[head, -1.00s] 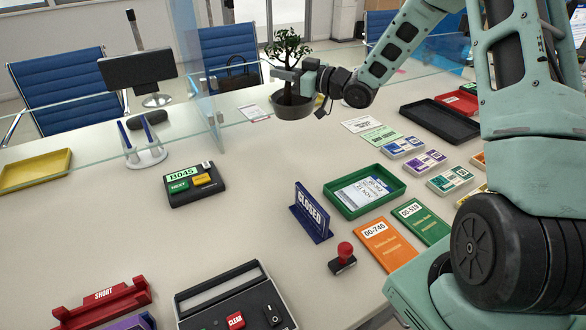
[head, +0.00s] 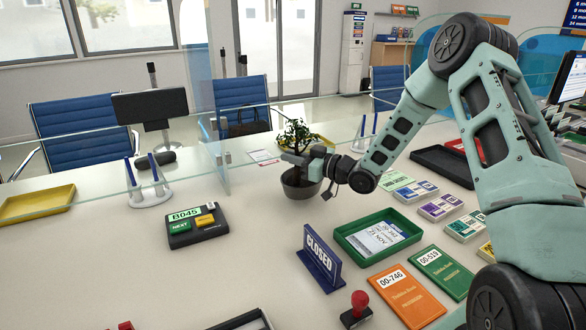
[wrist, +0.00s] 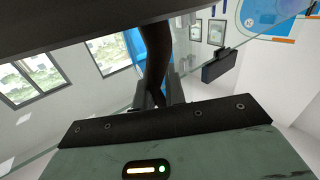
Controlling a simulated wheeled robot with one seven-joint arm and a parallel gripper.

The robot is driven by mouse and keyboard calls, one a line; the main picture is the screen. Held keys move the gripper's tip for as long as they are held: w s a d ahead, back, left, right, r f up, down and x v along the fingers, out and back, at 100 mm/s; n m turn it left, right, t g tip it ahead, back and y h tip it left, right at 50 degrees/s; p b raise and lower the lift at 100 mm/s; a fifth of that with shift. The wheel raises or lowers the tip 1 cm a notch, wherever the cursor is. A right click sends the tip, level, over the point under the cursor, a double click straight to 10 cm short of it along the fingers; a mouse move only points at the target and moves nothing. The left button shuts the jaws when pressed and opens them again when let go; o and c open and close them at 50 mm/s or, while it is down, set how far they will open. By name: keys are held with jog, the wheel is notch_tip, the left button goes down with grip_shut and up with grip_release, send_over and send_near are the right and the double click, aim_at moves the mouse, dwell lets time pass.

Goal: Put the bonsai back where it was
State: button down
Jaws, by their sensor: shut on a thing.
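The bonsai (head: 299,184) is a small leafy tree in a dark round pot. In the head view it is upright over the counter, past the green tray. My gripper (head: 298,160) is shut on the bonsai, at the trunk just above the pot. In the wrist view the dark trunk (wrist: 155,65) rises between the fingers; the pot is not clear there. I cannot tell whether the pot's base touches the counter.
A glass screen (head: 216,166) stands left of the bonsai. The green tray (head: 340,236), the CLOSED sign (head: 320,258) and the B045 box (head: 196,226) are nearer. A yellow tray (head: 38,203) lies far left. The counter between box and sign is clear.

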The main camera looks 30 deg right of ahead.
aim_at(293, 182)
jog(key=shift+f, duration=1.5)
jog(key=c, duration=1.9)
grip_release()
jog(key=shift+f, duration=0.2)
jog(key=o, duration=0.4)
jog(key=shift+o, duration=0.2)
jog(key=shift+r, duration=0.15)
jog(key=v, duration=0.7)
jog(key=shift+s+b, duration=0.2)
jog(key=shift+b, duration=0.15)
jog(key=shift+d, duration=0.2)
